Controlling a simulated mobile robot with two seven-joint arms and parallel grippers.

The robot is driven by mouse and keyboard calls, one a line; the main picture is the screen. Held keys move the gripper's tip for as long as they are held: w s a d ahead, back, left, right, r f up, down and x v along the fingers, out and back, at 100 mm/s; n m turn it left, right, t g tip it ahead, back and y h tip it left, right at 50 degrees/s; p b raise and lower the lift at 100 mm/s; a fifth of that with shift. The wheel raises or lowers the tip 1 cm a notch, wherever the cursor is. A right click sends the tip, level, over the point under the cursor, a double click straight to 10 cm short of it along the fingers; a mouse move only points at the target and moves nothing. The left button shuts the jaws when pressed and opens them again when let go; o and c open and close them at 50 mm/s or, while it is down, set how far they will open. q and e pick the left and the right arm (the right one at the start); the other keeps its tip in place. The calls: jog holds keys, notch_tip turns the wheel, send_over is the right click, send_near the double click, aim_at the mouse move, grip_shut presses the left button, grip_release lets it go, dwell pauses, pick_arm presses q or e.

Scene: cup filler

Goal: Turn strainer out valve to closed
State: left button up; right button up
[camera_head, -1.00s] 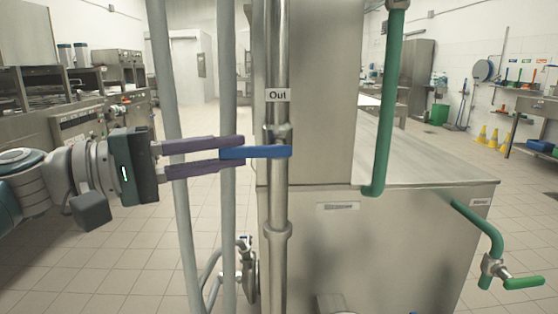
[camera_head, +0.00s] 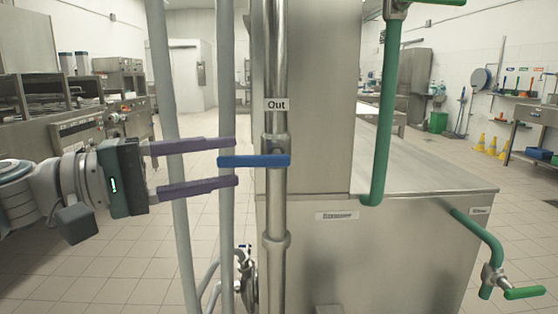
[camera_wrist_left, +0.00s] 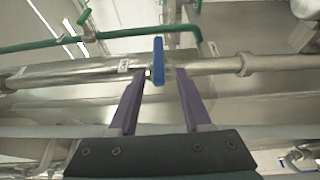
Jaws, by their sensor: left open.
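The strainer out valve has a blue lever handle (camera_head: 254,161) on a vertical steel pipe (camera_head: 276,210), below a label reading "Out" (camera_head: 277,105). The handle lies about horizontal, across the pipe, and reaches to the left. My left gripper (camera_head: 237,161) is open, with one purple finger above the handle's level and one below it, both near its left end. In the left wrist view the blue handle (camera_wrist_left: 158,62) stands between and just beyond the fingertips of my gripper (camera_wrist_left: 160,74), with gaps on both sides. My right gripper is not in view.
Two grey vertical pipes (camera_head: 227,230) stand left of the steel pipe, close to my fingers. A steel tank (camera_head: 390,260) is behind and to the right. Green pipes (camera_head: 385,120) with a green-handled valve (camera_head: 524,293) are at the right. Open tiled floor lies at the left.

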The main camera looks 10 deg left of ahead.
pick_arm(q)
jog(key=v, duration=0.9)
jog(key=shift+b, duration=0.45)
jog(key=shift+d, duration=0.1)
jog(key=s+d+f+m+g+y+p, duration=0.4)
jog(key=s+p, duration=0.2)
jog(key=s, duration=0.2)
jog(key=s+d+f+m+g+y+p, duration=0.35)
jog(key=s+y+p, duration=0.2)
jog(key=s, duration=0.25)
jog(key=s+r+m+y+p, duration=0.2)
jog(key=s+r+p, duration=0.1)
jog(key=s+p, duration=0.1)
notch_tip(320, 180, up, 42)
jog(key=s+a+y+p, duration=0.2)
jog(key=p, duration=3.8)
jog(key=shift+s+y, duration=0.25)
jog(key=shift+y, duration=0.1)
